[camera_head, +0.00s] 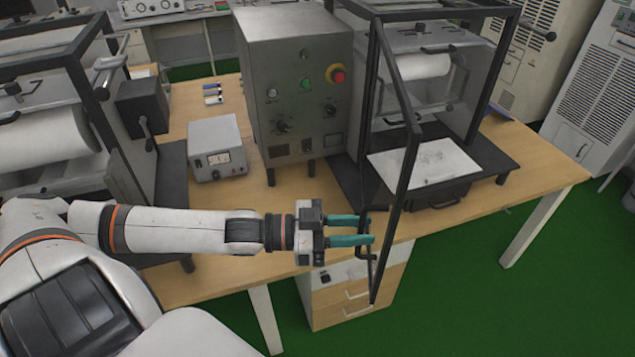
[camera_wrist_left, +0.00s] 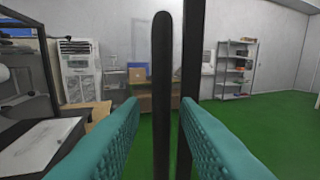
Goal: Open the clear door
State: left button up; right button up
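The clear door (camera_head: 409,168) is a see-through panel in a thin dark frame on the right-hand test chamber. It stands swung out from the chamber, its free edge reaching past the table's front edge. Its dark bar handle (camera_head: 364,257) is near the lower free edge. My left gripper (camera_head: 368,229) has teal fingers, spread apart at the handle. In the left wrist view the handle (camera_wrist_left: 162,85) stands upright between the fingers (camera_wrist_left: 161,108), with visible gaps on both sides. The door frame's edge (camera_wrist_left: 191,50) shows just right of it. My right gripper is in neither view.
A grey control box (camera_head: 300,85) with a red button stands left of the chamber. A small meter box (camera_head: 216,147) sits nearer, and a second chamber (camera_head: 50,135) is at left. Drawers (camera_head: 340,298) stand below the table. Green floor (camera_head: 480,290) in front is clear.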

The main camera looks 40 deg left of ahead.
pick_arm(q)
jog(key=p+v, duration=0.5)
jog(key=v, duration=0.6)
dwell(0.6)
